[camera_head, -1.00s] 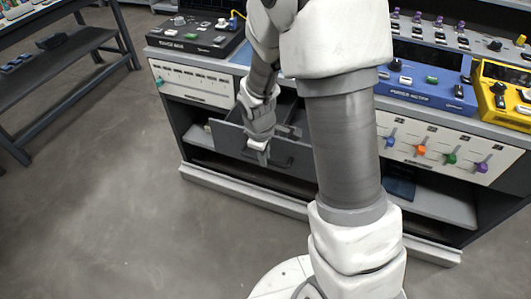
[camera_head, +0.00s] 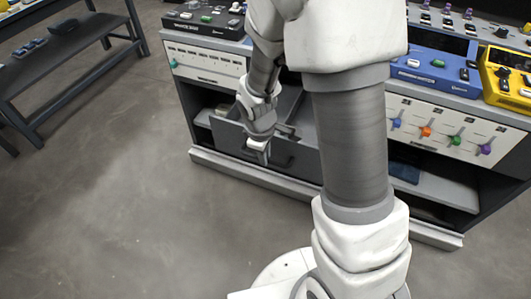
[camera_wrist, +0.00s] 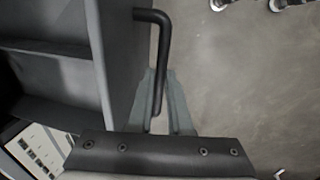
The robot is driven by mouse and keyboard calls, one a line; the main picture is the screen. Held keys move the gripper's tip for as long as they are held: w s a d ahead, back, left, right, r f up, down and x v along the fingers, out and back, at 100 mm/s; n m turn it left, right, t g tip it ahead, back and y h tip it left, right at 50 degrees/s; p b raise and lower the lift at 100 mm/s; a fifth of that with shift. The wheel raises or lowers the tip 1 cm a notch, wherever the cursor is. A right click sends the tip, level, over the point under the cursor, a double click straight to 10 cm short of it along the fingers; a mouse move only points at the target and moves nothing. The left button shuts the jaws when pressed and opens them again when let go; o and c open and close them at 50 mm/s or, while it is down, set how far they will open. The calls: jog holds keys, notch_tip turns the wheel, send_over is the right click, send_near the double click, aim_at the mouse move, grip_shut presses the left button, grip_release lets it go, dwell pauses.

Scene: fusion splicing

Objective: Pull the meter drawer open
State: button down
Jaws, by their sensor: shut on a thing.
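The meter drawer is dark grey and stands partly open in the bench, its front panel (camera_head: 300,160) out from the cabinet and its inside visible from above. In the wrist view the drawer's wall and inside (camera_wrist: 45,70) fill the left side. Its black bar handle (camera_wrist: 155,30) juts from the front panel. My gripper (camera_head: 263,152) is at the drawer front. In the wrist view my gripper (camera_wrist: 160,95) has its two grey fingers on either side of the handle bar, shut on it. My forearm hides part of the drawer in the head view.
A bench with a white sliders panel (camera_head: 450,135) and open shelves stands behind. Blue (camera_head: 430,75) and yellow (camera_head: 508,85) devices sit on top. A dark side table (camera_head: 75,40) is at the far left. The floor (camera_head: 110,210) before the drawer is clear.

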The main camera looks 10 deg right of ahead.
dwell(0.3)
jog(key=c, duration=0.8)
grip_release()
jog(key=shift+c, duration=0.2)
jog(key=shift+r, duration=0.1)
notch_tip(320, 180, up, 17)
jog(key=s+a+p, duration=0.2)
jog(key=p, duration=0.3)
jog(key=shift+s+p, duration=0.35)
jog(key=shift+p, duration=0.05)
